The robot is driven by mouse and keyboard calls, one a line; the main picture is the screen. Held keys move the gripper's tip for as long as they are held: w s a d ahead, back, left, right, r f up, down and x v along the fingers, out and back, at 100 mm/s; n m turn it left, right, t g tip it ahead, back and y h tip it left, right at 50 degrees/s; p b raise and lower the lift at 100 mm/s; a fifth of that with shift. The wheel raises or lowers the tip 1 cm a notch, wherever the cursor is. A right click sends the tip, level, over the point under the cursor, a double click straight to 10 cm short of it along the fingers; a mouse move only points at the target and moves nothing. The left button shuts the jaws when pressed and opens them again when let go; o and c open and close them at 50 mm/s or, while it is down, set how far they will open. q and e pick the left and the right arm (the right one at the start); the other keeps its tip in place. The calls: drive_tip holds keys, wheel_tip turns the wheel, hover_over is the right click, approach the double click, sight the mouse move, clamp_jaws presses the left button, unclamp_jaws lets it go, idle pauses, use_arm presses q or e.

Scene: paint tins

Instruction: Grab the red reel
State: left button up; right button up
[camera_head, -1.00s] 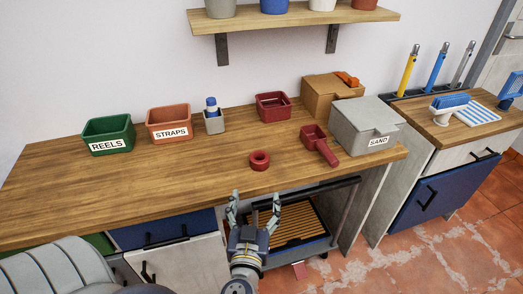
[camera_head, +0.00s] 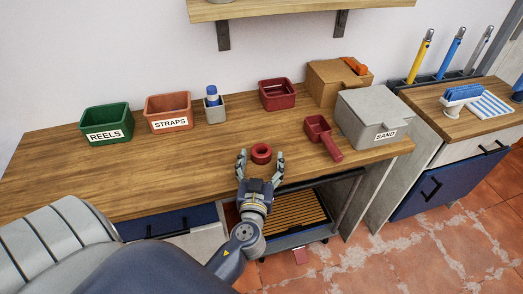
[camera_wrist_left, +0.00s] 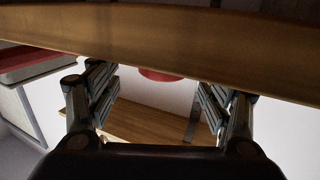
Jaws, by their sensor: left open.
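The red reel (camera_head: 261,153) lies on the wooden workbench (camera_head: 190,160) near its front edge. My left gripper (camera_head: 260,163) is open and empty at that edge, pointing at the reel. In the head view its two fingertips appear on either side of the reel. In the left wrist view, the reel seems to be the red shape (camera_wrist_left: 160,75) partly hidden by the bench edge (camera_wrist_left: 160,40), centred between the open fingers (camera_wrist_left: 160,92). The reel looks still beyond the fingertips there. My right gripper is not in view.
A red scoop (camera_head: 321,137) lies right of the reel, before the grey SAND box (camera_head: 372,115). A dark red bin (camera_head: 277,95), green REELS bin (camera_head: 106,121) and orange STRAPS bin (camera_head: 168,113) stand farther back. The bench left of the reel is clear.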

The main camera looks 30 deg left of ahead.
sight(260, 158)
use_arm(q)
drive_tip(key=x, duration=0.1)
drive_tip(key=p+x, duration=0.1)
drive_tip(key=x, duration=0.1)
drive_tip(key=shift+w+a+r, duration=0.2)
drive_tip(key=shift+a, duration=0.2)
drive_tip(key=shift+w+a+f, duration=0.1)
drive_tip(key=shift+w, duration=0.15)
drive_tip(key=c, duration=1)
drive_tip(key=shift+c, duration=0.9)
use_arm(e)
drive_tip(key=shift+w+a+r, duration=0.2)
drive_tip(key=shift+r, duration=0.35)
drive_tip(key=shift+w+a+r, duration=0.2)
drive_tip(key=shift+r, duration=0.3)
